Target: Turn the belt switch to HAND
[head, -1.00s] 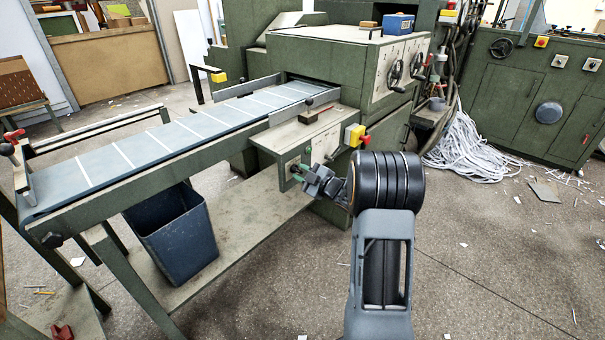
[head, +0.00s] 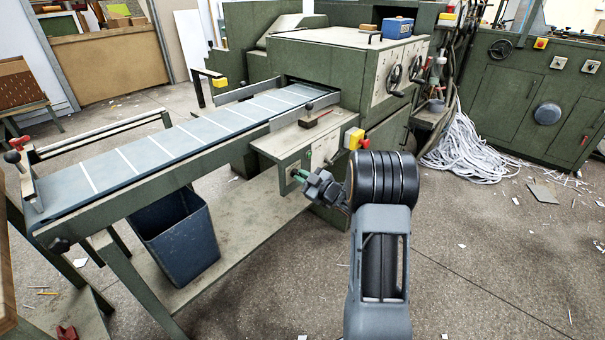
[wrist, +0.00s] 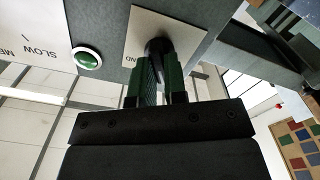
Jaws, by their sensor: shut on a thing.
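The belt switch's dark knob (wrist: 158,47) stands on a pale plate (wrist: 136,30) in the wrist view. Only the letters "ND" show upside down on the plate, and the knob's pointer is hidden. My gripper (wrist: 153,75) has its green-faced fingers closed around the knob, one on each side. In the head view my gripper (head: 299,176) is at the front of the green control box (head: 290,158) beside the belt, and its own wrist partly hides that face. The switch position cannot be read there.
A green button (wrist: 87,60) sits close beside the switch plate, near a label reading "SLOW". The striped belt (head: 150,150) runs left, with a blue bin (head: 178,240) below.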

